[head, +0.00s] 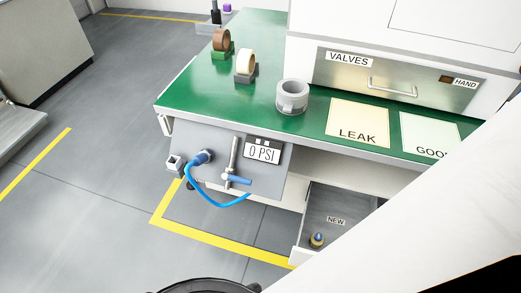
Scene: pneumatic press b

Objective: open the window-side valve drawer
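A brushed-metal drawer front labelled VALVES (345,77) is set in the white cabinet above the green bench in the head view, upper right. It has a horizontal bar handle (392,88) and a small tag reading HAND at its right. The front looks flush with the cabinet, so the drawer appears shut. No window shows, so I cannot tell whether this is the window-side drawer. My gripper is not in view. A large white shape at the lower right hides part of the bench and the area below it.
Below are a 0 PSI panel (215,160) with a blue hose and an open NEW compartment (340,205).

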